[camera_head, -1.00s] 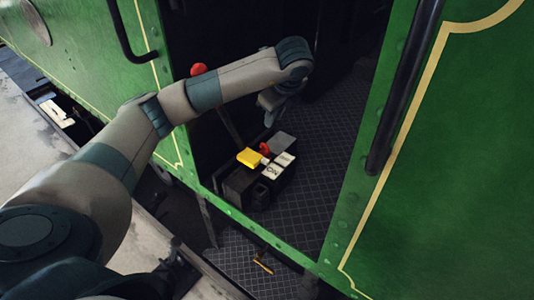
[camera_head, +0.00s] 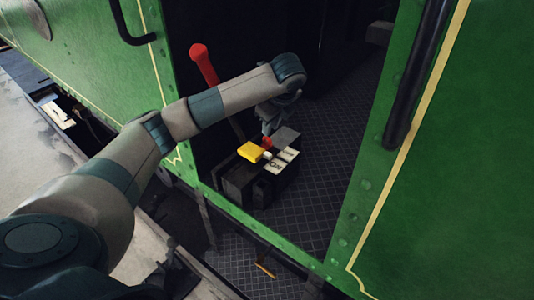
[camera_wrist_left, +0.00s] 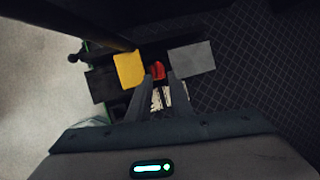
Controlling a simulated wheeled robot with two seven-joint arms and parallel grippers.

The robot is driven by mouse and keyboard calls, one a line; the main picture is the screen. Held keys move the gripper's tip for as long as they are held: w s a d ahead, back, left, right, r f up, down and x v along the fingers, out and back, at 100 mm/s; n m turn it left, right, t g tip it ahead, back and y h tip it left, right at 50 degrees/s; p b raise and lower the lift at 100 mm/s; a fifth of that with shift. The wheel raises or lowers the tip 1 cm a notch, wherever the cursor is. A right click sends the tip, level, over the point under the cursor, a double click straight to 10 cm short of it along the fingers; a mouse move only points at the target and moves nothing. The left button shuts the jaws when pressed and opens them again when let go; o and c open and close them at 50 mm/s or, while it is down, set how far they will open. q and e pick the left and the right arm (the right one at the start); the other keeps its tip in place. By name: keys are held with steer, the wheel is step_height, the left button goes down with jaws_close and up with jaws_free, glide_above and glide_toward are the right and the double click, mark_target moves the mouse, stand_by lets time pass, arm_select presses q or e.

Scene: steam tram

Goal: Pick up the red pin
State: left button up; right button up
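The red pin (camera_head: 266,142) stands on the dark box inside the tram doorway, between a yellow block and a grey block. My left gripper (camera_head: 268,130) is right above it, pointing down. In the left wrist view the red pin (camera_wrist_left: 158,70) shows between the tips of the two fingers (camera_wrist_left: 159,80), which are apart. I cannot tell whether the fingers touch the pin. My right gripper is in neither view.
The dark box (camera_head: 236,190) carries the yellow block (camera_head: 250,152), the grey block (camera_head: 287,137) and white labels (camera_head: 282,160). A red-topped lever (camera_head: 200,58) rises behind my left arm. Green door panels (camera_head: 460,170) flank the opening.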

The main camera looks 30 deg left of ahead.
mark_target(268, 138)
arm_select(q)
steer(key=shift+w+a+f, duration=0.15)
steer(key=shift+a+f, duration=0.05)
steer(key=shift+f, duration=0.3)
steer(key=x, duration=0.1)
steer(key=b+x, duration=0.1)
steer(key=x, duration=0.2)
steer(key=shift+d+f, duration=0.3)
steer(key=shift+a+f+b, duration=0.2)
steer(key=shift+f+b, duration=0.1)
steer(key=shift+f, duration=0.15)
steer(key=shift+r, duration=0.1)
